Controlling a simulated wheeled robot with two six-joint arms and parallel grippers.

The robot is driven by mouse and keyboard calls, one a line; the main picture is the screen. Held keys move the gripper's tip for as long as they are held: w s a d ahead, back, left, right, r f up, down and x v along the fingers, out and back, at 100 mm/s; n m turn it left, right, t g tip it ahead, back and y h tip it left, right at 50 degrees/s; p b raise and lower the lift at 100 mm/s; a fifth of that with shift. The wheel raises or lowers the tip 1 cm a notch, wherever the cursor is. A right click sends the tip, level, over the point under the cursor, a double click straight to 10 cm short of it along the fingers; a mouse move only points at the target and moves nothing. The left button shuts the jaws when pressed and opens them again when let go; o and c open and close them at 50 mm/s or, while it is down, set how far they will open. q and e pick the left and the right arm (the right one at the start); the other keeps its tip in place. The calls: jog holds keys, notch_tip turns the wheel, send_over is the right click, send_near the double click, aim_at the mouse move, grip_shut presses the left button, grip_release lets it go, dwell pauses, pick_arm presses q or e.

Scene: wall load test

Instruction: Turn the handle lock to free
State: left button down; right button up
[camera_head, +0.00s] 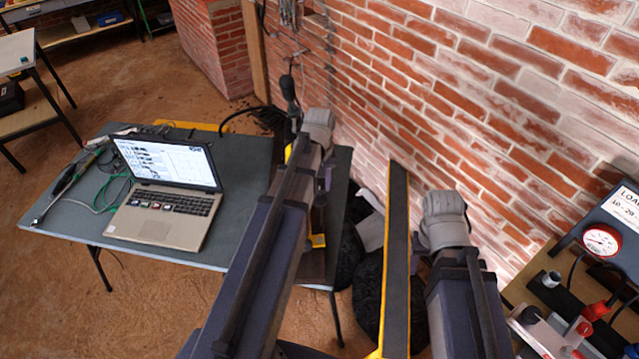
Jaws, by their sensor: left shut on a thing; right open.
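My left arm reaches up the middle of the view over the grey table. Its gripper (294,110) is just beyond the pale grey wrist, shut on a dark upright handle (288,88) with a rounded top. I cannot tell whether this handle carries the lock, and no lock marking is readable. My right arm comes in at the lower right. Its pale wrist (445,220) is by the brick wall; the fingers of the open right gripper are mostly hidden behind it, with nothing visibly held.
A laptop (165,190) stands open on the grey table (235,160) beside cables. A long yellow-edged dark bar (396,255) rises between my arms. The brick wall (440,90) bounds the right. A panel with a red gauge (602,240) stands at far right.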

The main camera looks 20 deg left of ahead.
aim_at(319, 186)
pick_arm(q)
jog(key=shift+n, duration=0.6)
jog(key=shift+c, duration=2.2)
grip_release()
notch_tip(319, 186, up, 8)
jog(key=p, duration=0.8)
jog(key=shift+f, duration=0.15)
